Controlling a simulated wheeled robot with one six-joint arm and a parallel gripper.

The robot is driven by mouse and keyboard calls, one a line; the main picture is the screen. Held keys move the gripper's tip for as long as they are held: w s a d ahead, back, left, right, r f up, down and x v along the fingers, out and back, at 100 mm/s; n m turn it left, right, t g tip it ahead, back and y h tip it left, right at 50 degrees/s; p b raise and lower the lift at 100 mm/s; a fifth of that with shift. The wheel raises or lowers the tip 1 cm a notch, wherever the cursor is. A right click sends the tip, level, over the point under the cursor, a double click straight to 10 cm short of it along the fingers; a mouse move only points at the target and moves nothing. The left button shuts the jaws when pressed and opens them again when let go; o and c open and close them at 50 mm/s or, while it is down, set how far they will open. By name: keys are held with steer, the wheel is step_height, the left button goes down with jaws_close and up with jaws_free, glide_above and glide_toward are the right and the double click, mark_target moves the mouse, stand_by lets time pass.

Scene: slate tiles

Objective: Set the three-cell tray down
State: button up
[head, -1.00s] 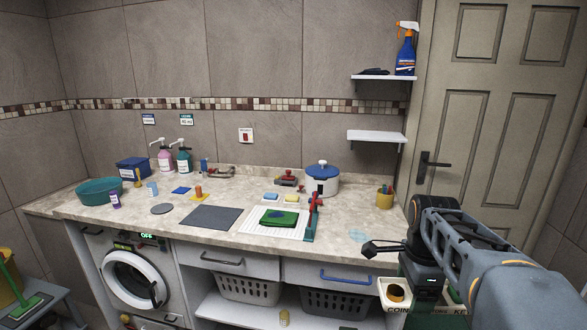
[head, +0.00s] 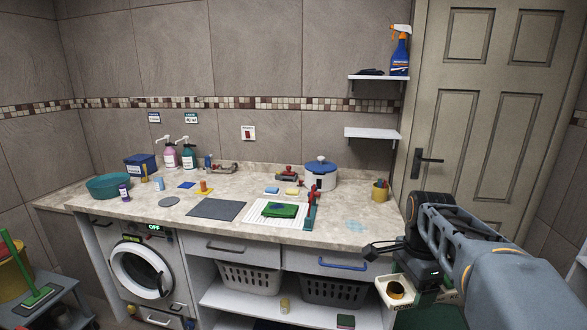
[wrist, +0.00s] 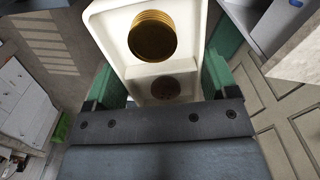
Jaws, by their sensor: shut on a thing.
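The three-cell tray (head: 379,288) is cream and shows at the lower right of the head view, held out in front of the counter, clear of its front edge. Its front carries dark lettering, partly hidden by my arm. In the wrist view, the tray (wrist: 116,22) lies between the green fingers of my gripper (wrist: 160,85), which is shut on it. One cell holds a gold round stack (wrist: 153,36); another holds a dark brown round thing (wrist: 165,87). The third cell is not clearly visible.
The stone counter (head: 330,228) has a bare right end with a faint blue mark (head: 356,226). A door (head: 490,120) stands behind.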

steer(key=shift+w+d+f+n, duration=0.1)
steer(key=shift+w+d+n, duration=0.05)
steer(key=shift+w+n, duration=0.3)
steer(key=w+f+n, duration=0.4)
steer(key=n, duration=0.1)
steer(key=shift+d, duration=0.1)
steer(key=w+a+f+n+p, duration=0.15)
steer(key=f+n, duration=0.25)
steer(key=f, duration=0.4)
steer(key=w+a+f+n+p, duration=0.1)
steer(key=w+a+f+n, duration=0.15)
steer(key=f+n, duration=0.4)
steer(key=s+a+f+p, duration=0.1)
steer(key=s+a+f, duration=0.1)
steer(key=f, duration=0.3)
steer(key=s+a+f, duration=0.2)
steer(key=f, duration=0.3)
steer(key=shift+s+a+f+p, duration=0.2)
steer(key=shift+s+a+p, duration=0.15)
steer(key=shift+p, duration=0.05)
